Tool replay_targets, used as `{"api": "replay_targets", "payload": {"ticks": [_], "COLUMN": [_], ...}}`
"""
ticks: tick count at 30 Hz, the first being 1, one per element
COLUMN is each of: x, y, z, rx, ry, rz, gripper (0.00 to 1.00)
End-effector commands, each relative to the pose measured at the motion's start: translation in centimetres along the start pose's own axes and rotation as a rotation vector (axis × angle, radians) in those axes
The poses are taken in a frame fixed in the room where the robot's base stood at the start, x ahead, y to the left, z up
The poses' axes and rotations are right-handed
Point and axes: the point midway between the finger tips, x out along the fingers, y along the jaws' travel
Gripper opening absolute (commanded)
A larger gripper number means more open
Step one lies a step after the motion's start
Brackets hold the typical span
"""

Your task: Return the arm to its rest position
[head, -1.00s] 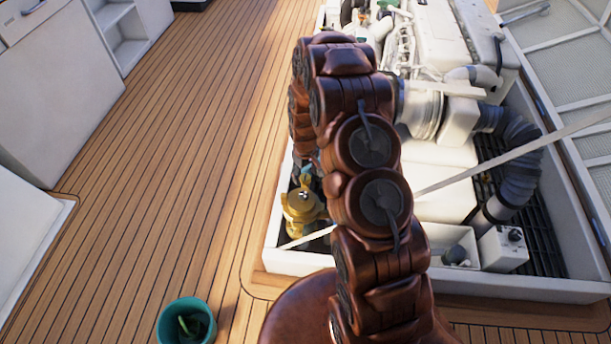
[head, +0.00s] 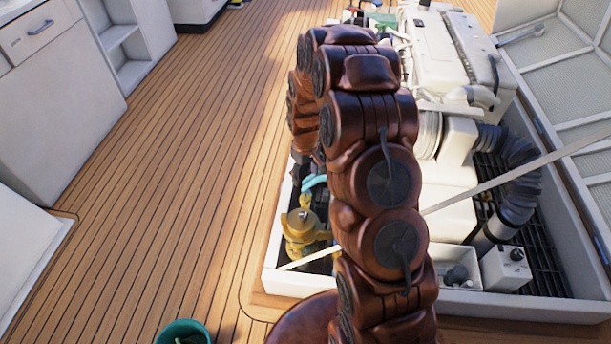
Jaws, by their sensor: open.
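My brown arm rises in front of the engine hatch, bends over at the top and comes down on its far side. My gripper (head: 300,166) shows only as a small dark piece below the wrist, at the left side of the hatch. It is open, but the rest of my arm hides most of it and I cannot make out its fingertips. It is above and behind the brass-coloured strainer (head: 302,228). A light blue part (head: 314,182) shows close beside it; I cannot tell whether they touch.
The open hatch (head: 350,280) has a raised white rim. Inside are a white engine (head: 445,55), a grey corrugated hose (head: 520,180) and a small white box (head: 506,268). A thin strut (head: 510,175) crosses the hatch. A green bucket (head: 182,333) stands on the wooden deck; the left deck is clear.

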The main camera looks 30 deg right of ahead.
Motion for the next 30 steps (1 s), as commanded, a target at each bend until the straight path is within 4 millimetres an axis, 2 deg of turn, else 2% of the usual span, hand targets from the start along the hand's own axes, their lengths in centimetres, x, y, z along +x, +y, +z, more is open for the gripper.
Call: {"api": "replay_targets", "payload": {"ticks": [10, 14, 20, 30], "x": [-0.1, -1.7, -7.7, -18.1], "y": [0.0, -0.4, -2.1, -5.5], "z": [0.0, 0.3, 1.7, 5.5], "rx": [0.000, 0.001, 0.009, 0.030], "ry": [0.000, -0.001, -0.010, -0.033], "rz": [0.000, -0.001, -0.006, -0.014], "gripper": [0.64, 0.64, 0.64, 0.64]}}
